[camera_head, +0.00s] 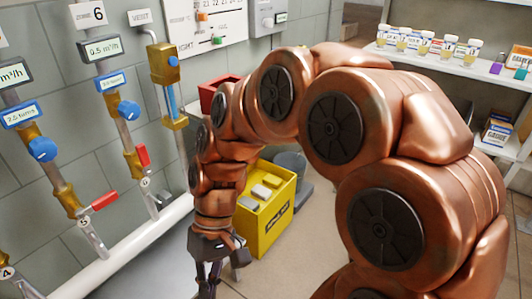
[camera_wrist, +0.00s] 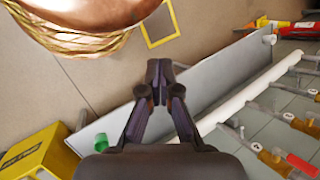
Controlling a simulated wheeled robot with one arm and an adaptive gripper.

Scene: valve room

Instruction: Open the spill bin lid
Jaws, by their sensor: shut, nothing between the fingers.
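A yellow bin (camera_head: 275,218) with a dark label stands on the floor behind my gripper in the head view. Its top looks open, with several pale and yellow blocks inside; no lid can be made out on it. It shows at the lower left in the wrist view (camera_wrist: 32,150), cut off by the frame. A dark grey object (camera_head: 293,165) stands just behind it, partly hidden; I cannot tell if it is a lidded bin. My gripper (camera_head: 207,284) points down in front of the yellow bin, apart from it. Its fingertips (camera_wrist: 160,84) are together and empty.
A pipe wall with blue knobs (camera_head: 42,149) and red levers (camera_head: 104,200) runs along the left, above a white pipe (camera_head: 130,243). A red box (camera_head: 212,92) is behind my arm. Shelves (camera_head: 440,64) with jars stand at right. A green item (camera_wrist: 101,141) shows below.

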